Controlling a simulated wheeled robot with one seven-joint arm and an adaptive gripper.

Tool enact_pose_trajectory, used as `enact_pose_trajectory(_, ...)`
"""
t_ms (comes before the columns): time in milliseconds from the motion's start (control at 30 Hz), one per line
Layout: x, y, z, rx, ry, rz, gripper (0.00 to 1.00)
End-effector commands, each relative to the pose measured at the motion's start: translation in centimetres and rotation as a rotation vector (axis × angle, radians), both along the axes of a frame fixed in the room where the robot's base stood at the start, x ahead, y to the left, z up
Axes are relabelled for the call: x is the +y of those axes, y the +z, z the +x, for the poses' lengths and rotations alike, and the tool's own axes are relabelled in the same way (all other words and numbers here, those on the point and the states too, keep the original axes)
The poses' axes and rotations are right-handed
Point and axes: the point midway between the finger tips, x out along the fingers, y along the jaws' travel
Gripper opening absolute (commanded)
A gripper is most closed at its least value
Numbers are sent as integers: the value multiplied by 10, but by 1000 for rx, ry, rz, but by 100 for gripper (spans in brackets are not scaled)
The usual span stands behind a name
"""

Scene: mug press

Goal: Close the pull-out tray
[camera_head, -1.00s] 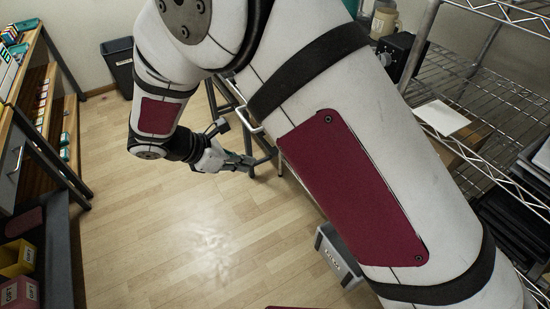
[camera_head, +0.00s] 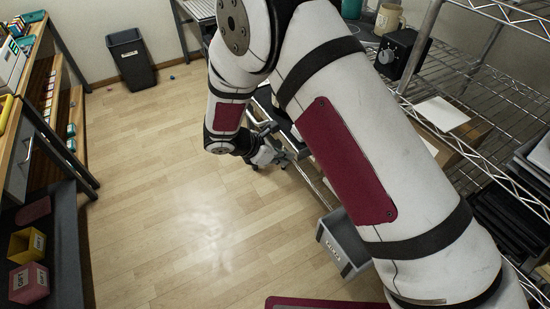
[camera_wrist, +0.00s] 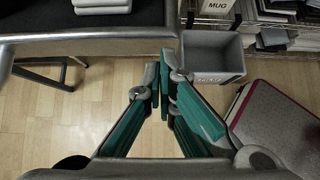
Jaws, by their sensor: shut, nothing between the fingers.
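The pull-out tray is partly hidden behind my arm in the head view, where a dark part of it (camera_head: 283,128) shows near my gripper (camera_head: 278,157). In the wrist view, a dark flat surface, which looks like the tray (camera_wrist: 60,48), spans the upper left, with a silver bar (camera_wrist: 60,37) along its front edge. My gripper (camera_wrist: 167,75) is shut and empty, its teal-padded fingers together. Its tips appear close to the bar's right part; I cannot tell whether they touch.
A wooden bench with coloured boxes (camera_head: 30,255) lines the left. A black waste bin (camera_head: 131,60) stands far back. The middle floor is clear.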

Motion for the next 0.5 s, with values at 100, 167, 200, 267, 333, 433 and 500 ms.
enact_pose_trajectory(100,-1,0,1,0,1,0,0)
enact_pose_trajectory(167,-1,0,1,0,1,0,0)
enact_pose_trajectory(200,-1,0,1,0,1,0,0)
enact_pose_trajectory(267,-1,0,1,1,1,0,0)
enact_pose_trajectory(333,-1,0,1,1,1,0,0)
enact_pose_trajectory(433,-2,0,2,0,0,0,0)
enact_pose_trajectory(500,-5,0,4,-1,0,-1,0)
